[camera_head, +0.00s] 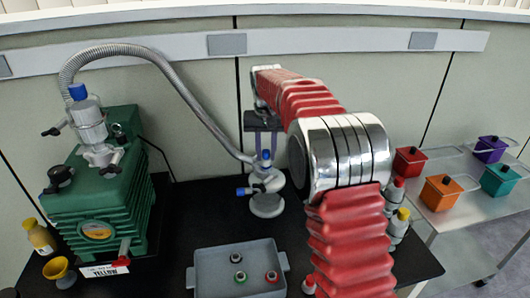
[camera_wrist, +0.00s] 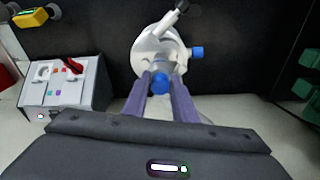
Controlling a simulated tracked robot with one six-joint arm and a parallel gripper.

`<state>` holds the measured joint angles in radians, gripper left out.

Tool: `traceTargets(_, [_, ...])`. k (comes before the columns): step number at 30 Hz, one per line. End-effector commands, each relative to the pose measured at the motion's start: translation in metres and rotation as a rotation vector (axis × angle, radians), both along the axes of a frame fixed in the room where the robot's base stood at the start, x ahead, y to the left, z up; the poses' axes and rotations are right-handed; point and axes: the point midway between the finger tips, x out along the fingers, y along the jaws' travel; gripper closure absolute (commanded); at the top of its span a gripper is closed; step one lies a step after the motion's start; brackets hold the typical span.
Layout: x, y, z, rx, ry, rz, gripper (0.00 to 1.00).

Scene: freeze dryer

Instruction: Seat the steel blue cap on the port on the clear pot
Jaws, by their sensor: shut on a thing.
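The clear pot (camera_head: 267,186) stands on a round pale base on the black bench, near the middle of the head view. It also shows in the wrist view (camera_wrist: 158,46). My gripper (camera_head: 265,148) points down over it, its two purple fingers (camera_wrist: 160,88) closed around the blue cap (camera_wrist: 160,82). The cap also shows between the fingertips in the head view (camera_head: 266,155), right at the pot's top. I cannot tell whether it touches the port, which the fingers and cap hide. Another blue piece (camera_head: 241,192) sticks out from the pot's side.
A green pump (camera_head: 98,190) with a ribbed hose (camera_head: 185,85) running to the pot stands at left. A grey tray (camera_head: 208,266) with small ringed pieces lies in front. Bottles (camera_head: 398,222) stand right of my arm. A side cart (camera_head: 462,212) carries coloured boxes.

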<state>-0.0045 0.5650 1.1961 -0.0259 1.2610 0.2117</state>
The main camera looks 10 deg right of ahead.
Motion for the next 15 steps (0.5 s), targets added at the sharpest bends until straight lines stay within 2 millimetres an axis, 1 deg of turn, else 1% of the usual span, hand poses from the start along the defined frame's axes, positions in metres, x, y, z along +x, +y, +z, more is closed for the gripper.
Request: traceTargets(15, [0.0,0.0002,-0.0044,0.0,0.0,0.0,1.0])
